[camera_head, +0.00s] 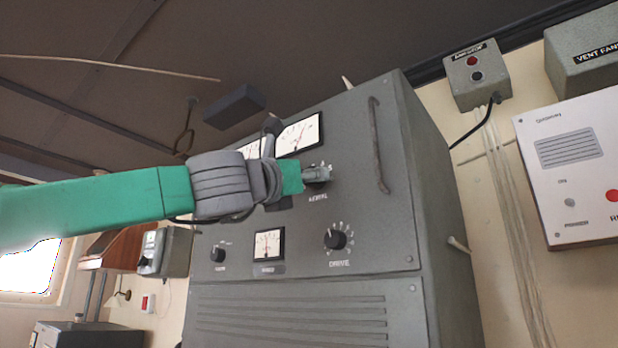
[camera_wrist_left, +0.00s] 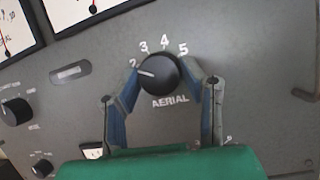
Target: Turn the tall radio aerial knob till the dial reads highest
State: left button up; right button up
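The black aerial knob (camera_wrist_left: 160,84) sits on the grey face of the tall radio cabinet (camera_head: 290,318), above its AERIAL label. Its white pointer line points left, just below the 2 on the scale. My left gripper (camera_wrist_left: 159,76) has a finger on each side of the knob, both appearing to touch it. In the head view the gripper (camera_head: 318,175) partly hides the knob. The large dial (camera_head: 298,136) is above the knob; its needle leans right of middle. In the wrist view only the dial's lower part (camera_wrist_left: 80,10) shows. My right gripper is not seen.
The drive knob (camera_head: 335,240) and a small meter (camera_head: 269,244) are below the aerial knob. A second upper dial (camera_head: 250,150) is partly hidden by my arm. A vertical handle (camera_head: 376,145) stands right of the knob. Wall boxes (camera_head: 476,75) and cables are farther right.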

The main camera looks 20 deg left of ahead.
pick_arm(q)
jog(key=n+y+b, duration=0.1)
jog(key=n+b, duration=0.1)
jog(key=n, duration=0.1)
jog(key=shift+a+r+y, duration=0.1)
jog(key=shift+y, duration=0.2)
jog(key=shift+r, duration=0.1)
jog(key=o, duration=1.1)
jog(key=shift+o, duration=0.2)
jog(key=shift+w, duration=0.1)
